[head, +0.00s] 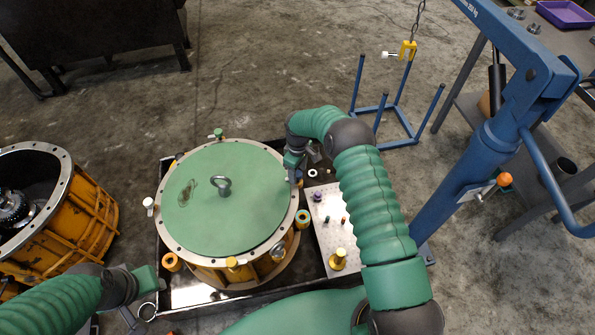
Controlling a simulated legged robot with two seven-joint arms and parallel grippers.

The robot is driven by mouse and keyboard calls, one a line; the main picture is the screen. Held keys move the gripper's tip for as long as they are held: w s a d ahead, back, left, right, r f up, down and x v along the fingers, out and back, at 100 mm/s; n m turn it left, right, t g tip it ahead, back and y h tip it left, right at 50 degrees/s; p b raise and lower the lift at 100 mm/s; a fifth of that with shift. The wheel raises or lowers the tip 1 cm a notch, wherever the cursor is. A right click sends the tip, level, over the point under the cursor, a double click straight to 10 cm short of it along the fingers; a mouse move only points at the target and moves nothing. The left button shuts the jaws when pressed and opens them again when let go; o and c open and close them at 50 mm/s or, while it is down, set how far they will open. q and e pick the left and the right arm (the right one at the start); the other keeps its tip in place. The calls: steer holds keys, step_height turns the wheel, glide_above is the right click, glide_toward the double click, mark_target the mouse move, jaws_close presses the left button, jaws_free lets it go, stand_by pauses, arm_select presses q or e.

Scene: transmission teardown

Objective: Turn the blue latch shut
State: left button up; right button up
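The round housing with a green lid (235,195) and a pale bolted rim stands in a dark tray. Small coloured latches sit around the rim: a green one (218,133) at the back, a white one (149,206) at the left and a yellow one (232,263) at the front. No blue latch shows clearly; the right gripper covers part of the rim's right side. My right gripper (294,177) points down at that side, its fingers small and partly hidden. My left gripper (146,305) is low at the left, fingers apart, near the tray's front left corner.
A metal plate (325,240) with small pins and a yellow knob lies right of the housing. A lifting eye (221,185) stands up from the lid. A blue hoist (460,165) and blue stand (385,140) are at the right. An open orange housing (75,215) is at the left.

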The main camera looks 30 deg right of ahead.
mark_target(298, 173)
step_height(298, 173, up, 17)
steer(key=p, duration=0.4)
steer(key=shift+f, duration=0.2)
steer(key=s+a+r+m+t, duration=0.1)
steer(key=s+a+r+m, duration=0.1)
steer(key=s+a+r, duration=0.65)
steer(key=s+a+m+t, duration=0.2)
steer(key=s+m, duration=0.2)
steer(key=s, duration=1.3)
step_height(298, 173, up, 18)
steer(key=p, duration=1.7)
steer(key=shift+w+d+f, duration=0.15)
steer(key=shift+d+f, duration=0.1)
